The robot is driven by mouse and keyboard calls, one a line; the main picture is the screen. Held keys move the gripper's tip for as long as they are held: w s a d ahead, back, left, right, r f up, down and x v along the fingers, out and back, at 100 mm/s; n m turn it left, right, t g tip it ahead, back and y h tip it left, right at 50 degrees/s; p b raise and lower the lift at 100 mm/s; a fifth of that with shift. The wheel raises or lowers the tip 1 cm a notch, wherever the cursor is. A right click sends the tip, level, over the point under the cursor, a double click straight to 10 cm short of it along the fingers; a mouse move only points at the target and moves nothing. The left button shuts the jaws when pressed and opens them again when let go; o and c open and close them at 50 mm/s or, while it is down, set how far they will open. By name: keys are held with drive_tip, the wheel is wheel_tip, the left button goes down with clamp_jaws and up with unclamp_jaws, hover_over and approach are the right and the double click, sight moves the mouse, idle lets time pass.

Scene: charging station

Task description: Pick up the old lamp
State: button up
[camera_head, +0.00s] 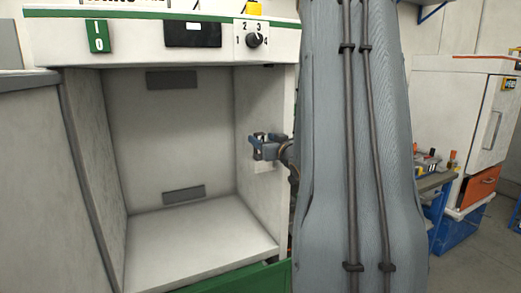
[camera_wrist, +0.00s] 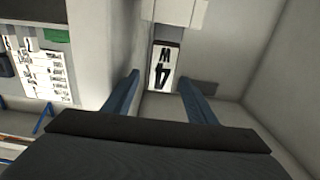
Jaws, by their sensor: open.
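I cannot make out the old lamp for certain in either view. My gripper (camera_head: 265,148) is at the right side of the open white chamber in the head view, in front of its inner right wall. In the wrist view my gripper (camera_wrist: 158,82) is open, its two blue fingers apart with nothing held between them. Ahead of and between the fingertips is a small pale block (camera_wrist: 163,67) with black markings. A whitish box-like part (camera_wrist: 175,11) is just above it, cut by the top edge. Whether either is the lamp I cannot tell.
The white chamber (camera_head: 165,128) has side walls and a bare floor close around my gripper. Above it is a panel with a green switch (camera_head: 98,36), dark display (camera_head: 193,34) and knob (camera_head: 257,40). My arm hides the middle right. A white cabinet (camera_head: 462,110) stands far right.

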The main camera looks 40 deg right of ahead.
drive_tip(key=shift+p+x, duration=0.3)
drive_tip(key=shift+x, duration=1.2)
drive_tip(key=shift+c, duration=0.6)
drive_tip(key=c, duration=1.1)
drive_tip(key=shift+o, duration=0.2)
drive_tip(key=shift+r, duration=0.1)
